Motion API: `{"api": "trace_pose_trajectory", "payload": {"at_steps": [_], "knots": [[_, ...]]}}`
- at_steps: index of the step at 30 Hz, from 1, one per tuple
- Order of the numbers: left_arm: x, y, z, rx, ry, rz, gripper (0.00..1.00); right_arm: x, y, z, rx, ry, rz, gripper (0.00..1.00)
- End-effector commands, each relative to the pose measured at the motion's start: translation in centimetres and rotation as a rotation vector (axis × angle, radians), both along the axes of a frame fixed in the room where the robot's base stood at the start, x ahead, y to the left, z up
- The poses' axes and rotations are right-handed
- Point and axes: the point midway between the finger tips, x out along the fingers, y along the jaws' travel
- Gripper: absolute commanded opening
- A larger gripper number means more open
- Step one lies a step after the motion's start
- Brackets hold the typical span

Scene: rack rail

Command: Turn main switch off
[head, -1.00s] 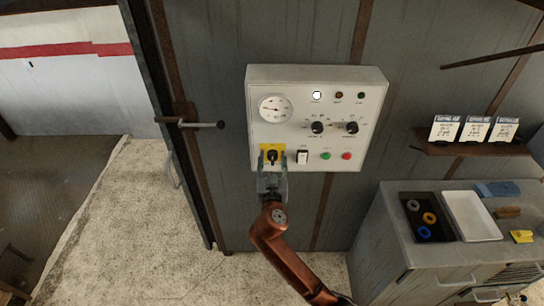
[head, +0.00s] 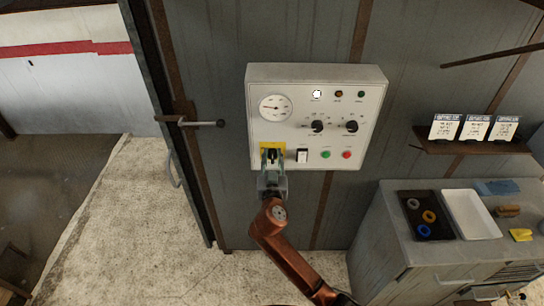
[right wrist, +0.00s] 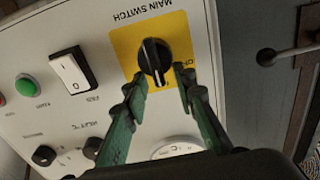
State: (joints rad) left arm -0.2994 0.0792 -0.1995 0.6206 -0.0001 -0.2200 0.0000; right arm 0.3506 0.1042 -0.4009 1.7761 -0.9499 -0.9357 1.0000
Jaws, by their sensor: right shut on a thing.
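The main switch (head: 272,154) is a black rotary knob on a yellow plate at the lower left of the white control panel (head: 300,82). In the right wrist view the knob (right wrist: 153,58) has a white line along its grip, under the upside-down words MAIN SWITCH. My right gripper (head: 271,168) is at the knob from below, with its green fingers (right wrist: 163,92) on either side of it. It is shut on the knob; the exact contact is hard to see. My left gripper is not in view.
The panel also bears a gauge (head: 275,108), two selector knobs, a white rocker switch (head: 302,156), a green button (head: 326,155) and a red button (head: 347,155). A door handle (head: 200,124) sticks out to the left. A grey cabinet (head: 385,225) with trays stands at right.

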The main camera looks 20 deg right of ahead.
Motion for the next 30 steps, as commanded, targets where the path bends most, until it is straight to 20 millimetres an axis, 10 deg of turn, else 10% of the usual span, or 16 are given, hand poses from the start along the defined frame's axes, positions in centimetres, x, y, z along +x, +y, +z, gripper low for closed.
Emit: {"api": "trace_pose_trajectory", "payload": {"at_steps": [30], "knots": [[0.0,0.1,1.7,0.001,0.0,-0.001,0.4,0.3,1.1,-1.1,-0.614,0.192,0.0,0.01]]}}
